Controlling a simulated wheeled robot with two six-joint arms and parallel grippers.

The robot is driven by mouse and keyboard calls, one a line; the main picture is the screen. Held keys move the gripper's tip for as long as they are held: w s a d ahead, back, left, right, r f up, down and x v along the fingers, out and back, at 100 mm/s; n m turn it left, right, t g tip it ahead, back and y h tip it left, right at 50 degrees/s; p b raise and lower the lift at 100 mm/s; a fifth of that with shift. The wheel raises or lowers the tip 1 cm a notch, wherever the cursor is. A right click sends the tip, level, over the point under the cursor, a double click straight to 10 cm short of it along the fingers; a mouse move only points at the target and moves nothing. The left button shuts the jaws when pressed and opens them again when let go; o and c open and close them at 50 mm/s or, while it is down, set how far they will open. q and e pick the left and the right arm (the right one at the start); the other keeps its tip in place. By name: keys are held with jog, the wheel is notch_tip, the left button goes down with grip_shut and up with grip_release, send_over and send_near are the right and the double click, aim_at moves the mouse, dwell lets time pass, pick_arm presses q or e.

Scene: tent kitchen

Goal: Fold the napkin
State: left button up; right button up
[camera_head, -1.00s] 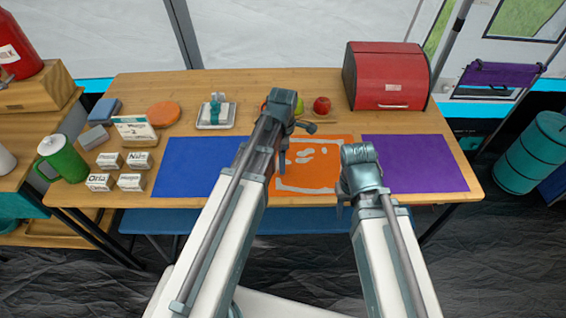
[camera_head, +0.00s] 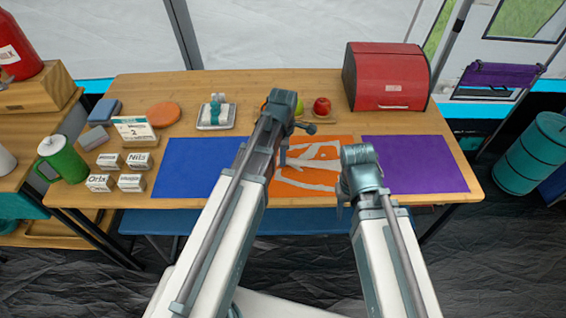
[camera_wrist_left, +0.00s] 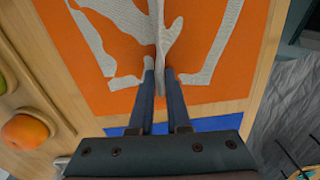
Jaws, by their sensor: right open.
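The napkin (camera_head: 315,165) shows as grey-white woven patches and strips on the orange mat (camera_head: 345,142) at the middle of the table. In the left wrist view, a thin raised ridge of the napkin (camera_wrist_left: 215,52) stands between the fingers of my left gripper (camera_wrist_left: 160,76), which are close together and pinch it. In the head view, my left gripper (camera_head: 283,162) is over the left part of the orange mat, partly hidden by its own arm. My right gripper (camera_head: 342,205) is open at the mat's front right, its fingers mostly hidden behind the wrist.
A blue mat (camera_head: 200,165) lies to the left and a purple mat (camera_head: 415,165) to the right. A red bread box (camera_head: 390,75) stands at the back right. Fruit, including a red apple (camera_head: 322,105), sits behind the orange mat. Small labelled boxes and a green mug (camera_head: 62,158) stand at left.

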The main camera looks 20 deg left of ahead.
pick_arm(q)
grip_shut()
jog(key=shift+d+r+p, duration=0.2)
jog(key=shift+r+p, duration=0.15)
jog(key=shift+p, duration=0.05)
jog(key=d+r+p, duration=0.1)
jog(key=r+p, duration=0.1)
jog(key=d+r+p, duration=0.1)
jog(key=w+d+r+p, duration=0.1)
jog(key=d+r+p, duration=0.1)
jog(key=shift+r+p, duration=0.3)
jog(key=shift+r, duration=0.05)
jog(key=d+f+b, duration=0.1)
jog(key=d, duration=0.3)
jog(key=w+d+f+b, duration=0.1)
jog(key=d+f+b, duration=0.1)
jog(key=d, duration=0.2)
jog(key=w+d+f+b, duration=0.1)
jog(key=d+f+b, duration=0.1)
jog(key=d, duration=0.2)
jog(key=shift+w+f, duration=0.1)
jog(key=shift+w, duration=0.15)
